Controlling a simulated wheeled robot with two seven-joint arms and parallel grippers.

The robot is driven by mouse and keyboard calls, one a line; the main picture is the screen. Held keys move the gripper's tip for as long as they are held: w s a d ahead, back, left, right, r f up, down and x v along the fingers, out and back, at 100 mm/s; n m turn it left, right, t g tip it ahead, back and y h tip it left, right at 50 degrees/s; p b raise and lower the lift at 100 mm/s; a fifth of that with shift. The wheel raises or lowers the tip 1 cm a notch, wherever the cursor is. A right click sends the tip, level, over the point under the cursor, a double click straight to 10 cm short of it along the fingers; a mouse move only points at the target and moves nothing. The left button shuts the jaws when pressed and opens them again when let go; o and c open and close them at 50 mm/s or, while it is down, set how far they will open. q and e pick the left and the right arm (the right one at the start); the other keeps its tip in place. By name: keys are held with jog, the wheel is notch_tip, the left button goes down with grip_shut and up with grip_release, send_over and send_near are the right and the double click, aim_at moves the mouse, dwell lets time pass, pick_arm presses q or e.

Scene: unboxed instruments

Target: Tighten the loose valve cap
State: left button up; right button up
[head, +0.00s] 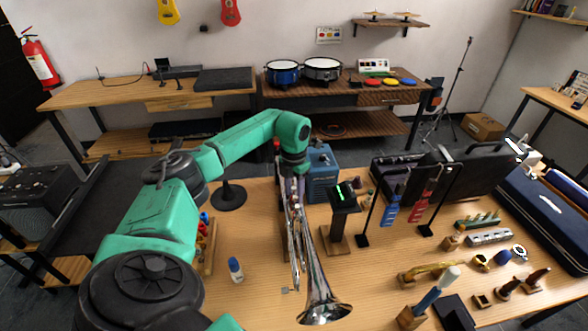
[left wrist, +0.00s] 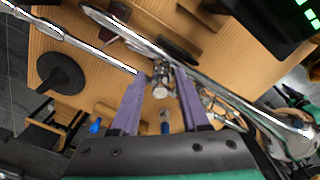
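A silver trumpet (head: 308,262) is at the front middle of the table, its flared bell toward me in the head view. Its long tubes (left wrist: 95,45) cross the left wrist view. My left gripper (left wrist: 161,72) is at the trumpet's far part, with its two purple fingers spread. A small round silver valve cap (left wrist: 160,90) shows between the fingers in the left wrist view, with gaps visible beside it. I cannot tell whether either finger touches it. In the head view the left gripper (head: 290,190) partly hides this part of the trumpet. My right gripper is not in view.
A device with a green display (head: 344,194) stands on a wooden stand just right of the trumpet. A blue box (head: 321,175) is behind it. A small blue-capped bottle (head: 235,269) stands left of the trumpet. Open cases (head: 550,205) and small items crowd the right side.

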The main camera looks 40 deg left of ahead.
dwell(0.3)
pick_arm(q)
notch_tip(320, 180, up, 15)
jog(key=b, duration=0.2)
jog(key=shift+f, duration=0.2)
